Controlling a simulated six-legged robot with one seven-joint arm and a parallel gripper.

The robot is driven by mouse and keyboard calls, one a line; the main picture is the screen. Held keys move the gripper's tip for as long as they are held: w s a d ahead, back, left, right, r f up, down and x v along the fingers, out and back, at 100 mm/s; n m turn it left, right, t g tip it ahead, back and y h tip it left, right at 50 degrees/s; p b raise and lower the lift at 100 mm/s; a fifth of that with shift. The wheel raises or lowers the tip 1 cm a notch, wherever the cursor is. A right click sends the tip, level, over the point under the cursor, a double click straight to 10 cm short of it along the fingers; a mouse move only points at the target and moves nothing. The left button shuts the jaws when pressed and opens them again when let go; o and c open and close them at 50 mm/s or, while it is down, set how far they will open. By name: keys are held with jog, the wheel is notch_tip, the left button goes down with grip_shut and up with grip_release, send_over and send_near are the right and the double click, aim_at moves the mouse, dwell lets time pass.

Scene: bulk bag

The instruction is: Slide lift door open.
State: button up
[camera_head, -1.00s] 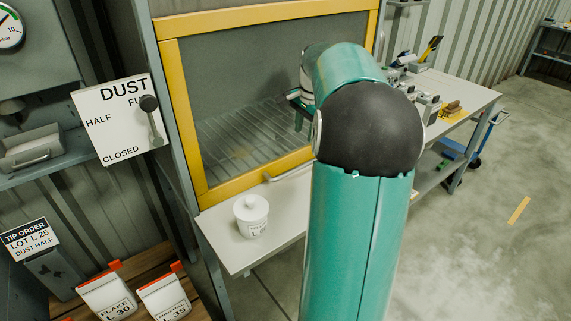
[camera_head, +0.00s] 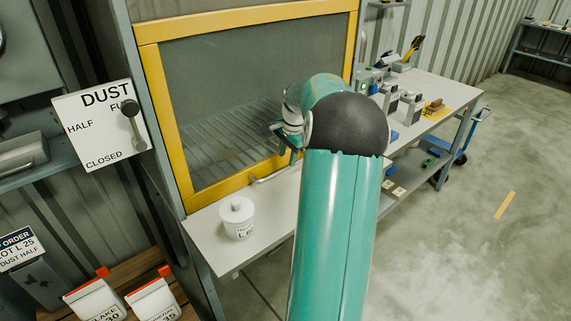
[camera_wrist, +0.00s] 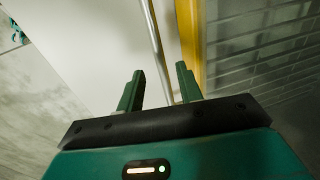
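The lift door (camera_head: 262,98) is a grey see-through pane in a yellow frame, its bottom rail down near the white worktop. A silver bar handle (camera_head: 270,174) is on the bottom rail. My gripper (camera_head: 282,136) is in front of the pane, above the handle, and partly hidden by my arm. In the wrist view my gripper (camera_wrist: 160,68) is open with nothing between its pads. The handle bar (camera_wrist: 154,35) runs between the fingertips in that picture, beside the yellow frame (camera_wrist: 190,40); I cannot tell the depth gap.
A dust lever sign (camera_head: 100,125) is on the left. Paper bags (camera_head: 95,300) are below it. A bench (camera_head: 450,90) with small items and a blue trolley (camera_head: 470,140) are at right.

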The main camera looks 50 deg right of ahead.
aim_at(286, 168)
jog(key=shift+w+f, duration=0.2)
jog(key=shift+f, duration=0.85)
jog(key=shift+w+f, duration=0.2)
jog(key=shift+f, duration=0.85)
grip_shut()
